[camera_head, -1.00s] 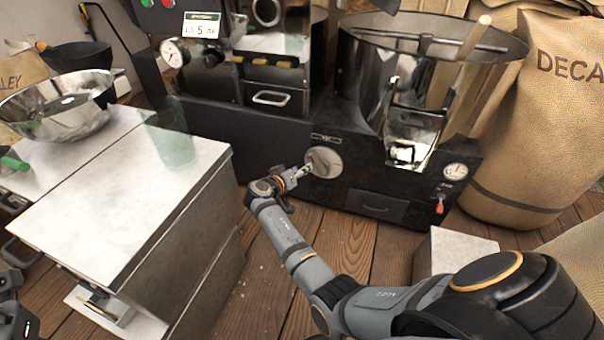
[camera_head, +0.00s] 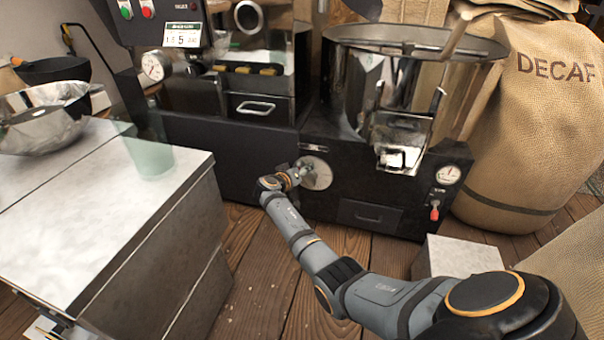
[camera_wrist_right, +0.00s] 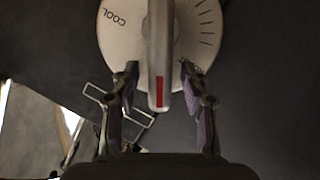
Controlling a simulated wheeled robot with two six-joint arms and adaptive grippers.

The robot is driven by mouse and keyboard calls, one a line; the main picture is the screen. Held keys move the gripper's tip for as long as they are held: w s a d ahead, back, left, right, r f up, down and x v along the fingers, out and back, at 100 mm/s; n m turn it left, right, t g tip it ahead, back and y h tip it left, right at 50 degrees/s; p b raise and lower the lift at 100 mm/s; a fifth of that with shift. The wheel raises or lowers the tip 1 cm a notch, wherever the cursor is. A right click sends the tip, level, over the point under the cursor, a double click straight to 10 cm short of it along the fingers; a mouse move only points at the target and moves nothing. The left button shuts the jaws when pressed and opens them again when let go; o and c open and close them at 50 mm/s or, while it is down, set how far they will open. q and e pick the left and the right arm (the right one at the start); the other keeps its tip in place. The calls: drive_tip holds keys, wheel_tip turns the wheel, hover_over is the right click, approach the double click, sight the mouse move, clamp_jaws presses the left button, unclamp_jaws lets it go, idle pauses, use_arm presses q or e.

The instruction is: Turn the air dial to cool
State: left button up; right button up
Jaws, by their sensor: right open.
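The air dial (camera_head: 318,174) is a round pale disc on the roaster's black front panel. In the right wrist view the dial face (camera_wrist_right: 118,45) shows COOL at its upper left and tick marks at its upper right. Another label at lower right is mostly hidden by a finger. The dial's grey bar handle (camera_wrist_right: 160,35) stands upright in that view, its red-marked end pointing down. My right gripper (camera_head: 300,172) is at the dial. Its open fingers (camera_wrist_right: 159,70) are on either side of the handle, with visible gaps. My left gripper is not in view.
Beside the dial are a small drawer (camera_head: 370,216), a gauge (camera_head: 448,174) and a red switch (camera_head: 434,213). The cooling drum (camera_head: 345,85) is above. A metal cabinet (camera_head: 90,215) stands left, a pale block (camera_head: 458,257) right. Wooden floor (camera_head: 262,270) is open between them.

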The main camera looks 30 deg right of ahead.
clamp_jaws()
idle(0.3)
idle(0.3)
